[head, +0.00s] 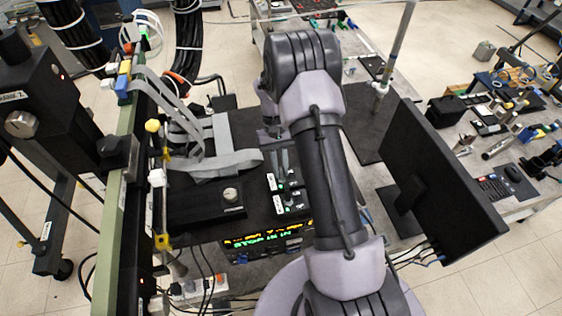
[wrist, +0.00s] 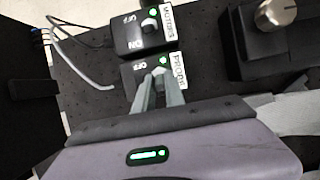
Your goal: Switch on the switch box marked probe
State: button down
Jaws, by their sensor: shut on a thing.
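The switch box marked PROBE (wrist: 131,75) is in the wrist view, black with a white label, OFF lettering and a green light. My gripper (wrist: 159,76) is over it, its fingers shut on the small switch lever. The fingers hide most of the lever, so I cannot tell which way it is set. In the head view my gripper (head: 281,172) reaches down to the farther of two small black boxes (head: 290,187); their labels are too small to read there.
The similar MOTORS box (wrist: 143,36) stands close beside the probe box, with its own lever and green light. A black box with a silver knob (wrist: 275,14) is to the right. Grey ribbon cable (head: 222,160) lies left of my arm. A monitor (head: 433,180) stands to the right.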

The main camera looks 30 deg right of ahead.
jog(key=c, duration=1.4)
grip_release()
jog(key=v, duration=1.7)
jog(key=shift+p, duration=0.45)
jog(key=shift+w+r, duration=0.15)
jog(key=shift+w, duration=0.05)
